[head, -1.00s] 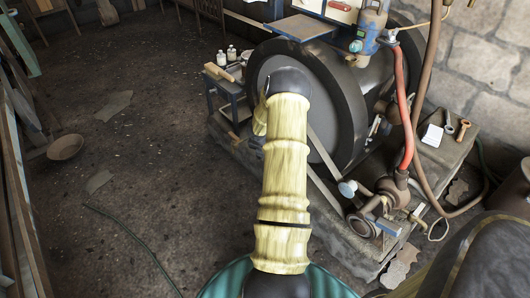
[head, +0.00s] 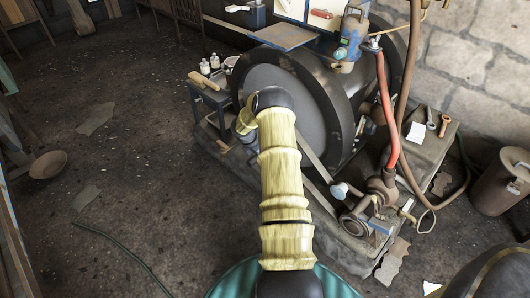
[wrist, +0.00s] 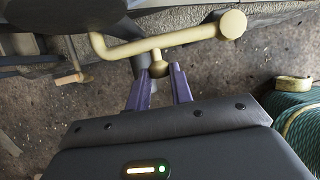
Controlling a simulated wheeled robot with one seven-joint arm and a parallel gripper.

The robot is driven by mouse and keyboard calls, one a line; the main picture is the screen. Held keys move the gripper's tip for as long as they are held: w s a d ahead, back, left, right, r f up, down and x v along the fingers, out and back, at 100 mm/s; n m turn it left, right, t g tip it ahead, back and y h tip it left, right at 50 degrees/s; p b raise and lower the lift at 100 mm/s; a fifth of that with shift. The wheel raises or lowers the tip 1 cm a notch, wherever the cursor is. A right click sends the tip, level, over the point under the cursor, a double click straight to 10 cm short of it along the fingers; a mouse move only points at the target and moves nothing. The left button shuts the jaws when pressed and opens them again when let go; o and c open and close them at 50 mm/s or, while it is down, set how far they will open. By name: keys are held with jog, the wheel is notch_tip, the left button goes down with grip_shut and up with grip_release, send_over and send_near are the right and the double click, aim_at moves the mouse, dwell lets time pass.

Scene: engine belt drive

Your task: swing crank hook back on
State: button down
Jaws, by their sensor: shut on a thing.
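The crank hook (wrist: 190,37) is a cream-coloured bent bar in the wrist view, with a round end at the right and a bend at the left. A short stem with a darker knob (wrist: 158,68) hangs from its middle. The two purple fingers of my gripper (wrist: 160,76) are closed about this knob from either side. In the head view my yellow arm reaches to the front of the big dark flywheel (head: 262,85).
A small side table (head: 212,101) with bottles stands left of the flywheel. A red hose (head: 388,115) and pipe fittings are on the right, beside a bench (head: 435,150) with tools. A canister (head: 500,182) stands far right. The floor at left is mostly open, with a bowl (head: 48,165).

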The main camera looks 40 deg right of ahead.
dwell(0.4)
jog(key=c, duration=1.2)
grip_release()
jog(key=shift+c, duration=0.2)
jog(key=p+v, duration=0.3)
jog(key=v, duration=1.4)
jog(key=shift+r, duration=0.2)
